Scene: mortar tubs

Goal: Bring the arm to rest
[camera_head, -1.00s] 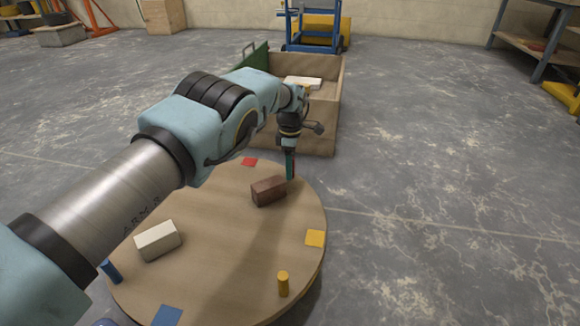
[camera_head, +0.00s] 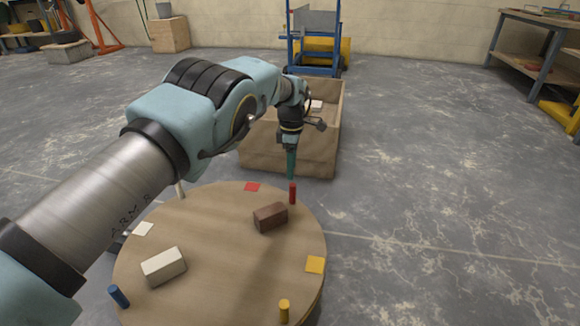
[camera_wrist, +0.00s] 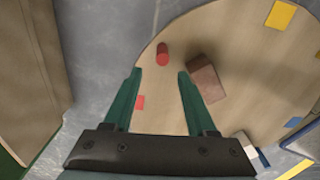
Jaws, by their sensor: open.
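My gripper (camera_head: 291,165) hangs from my outstretched arm beyond the far edge of the round wooden table (camera_head: 215,265) in the head view. In the wrist view the two green fingers of my gripper (camera_wrist: 160,78) are spread apart with nothing between their tips. A red peg (camera_head: 293,193) stands on the table close to the fingers; it also shows just past the fingertips in the wrist view (camera_wrist: 162,55). A brown block (camera_head: 270,217) lies beside the peg, apart from my gripper, and shows in the wrist view (camera_wrist: 206,79).
A cream block (camera_head: 163,266), a blue peg (camera_head: 119,296), a yellow peg (camera_head: 284,311) and coloured squares are on the table. A wooden crate (camera_head: 260,150) stands behind it, close to my gripper. A blue cart (camera_head: 290,55) is farther back. The floor at right is clear.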

